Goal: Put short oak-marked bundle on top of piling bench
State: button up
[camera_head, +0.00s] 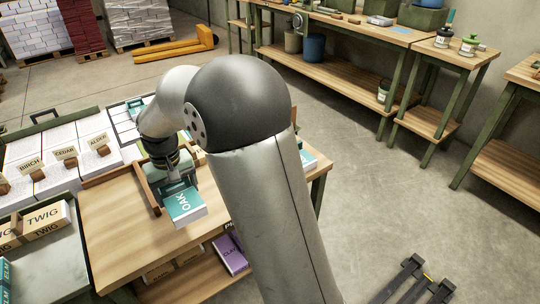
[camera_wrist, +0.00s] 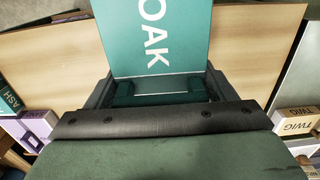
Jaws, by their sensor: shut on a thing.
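The oak-marked bundle (camera_head: 185,206) has a teal cover with white "OAK" lettering and pale page edges. My gripper (camera_head: 176,186) is shut on its rear end, and the bundle sticks out toward the front. In the wrist view the bundle (camera_wrist: 158,38) lies flat between the dark fingers (camera_wrist: 158,88). A wooden-topped bench (camera_head: 115,225) with green legs is below it; I take this to be the piling bench. I cannot tell whether the bundle touches the top or hangs just above it. My arm hides the bench's right part.
A low wooden fence (camera_head: 147,190) stands on the bench top beside the gripper. Purple (camera_head: 230,254) and brown bundles lie on the shelf below. Left are stacks marked BIRCH, CEDAR and ALDER (camera_head: 100,140) and TWIG boxes (camera_head: 44,222). The bench's left front is clear.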

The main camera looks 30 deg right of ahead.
jog(key=shift+w+d, duration=0.15)
jog(key=shift+d, duration=0.2)
jog(key=w+d+f+p, duration=0.1)
jog(key=w+d+f, duration=0.3)
jog(key=w, duration=0.3)
send_over(200, 192)
jog(key=f, duration=0.5)
jog(key=shift+s+a+f, duration=0.15)
jog(key=shift+s, duration=0.1)
jog(key=shift+w+f, duration=0.1)
jog(key=shift+f, duration=0.1)
jog(key=shift+w+f, duration=0.1)
jog(key=shift+f, duration=1.55)
jog(key=shift+f, duration=0.15)
jog(key=o, duration=1.1)
jog(key=shift+o, duration=0.2)
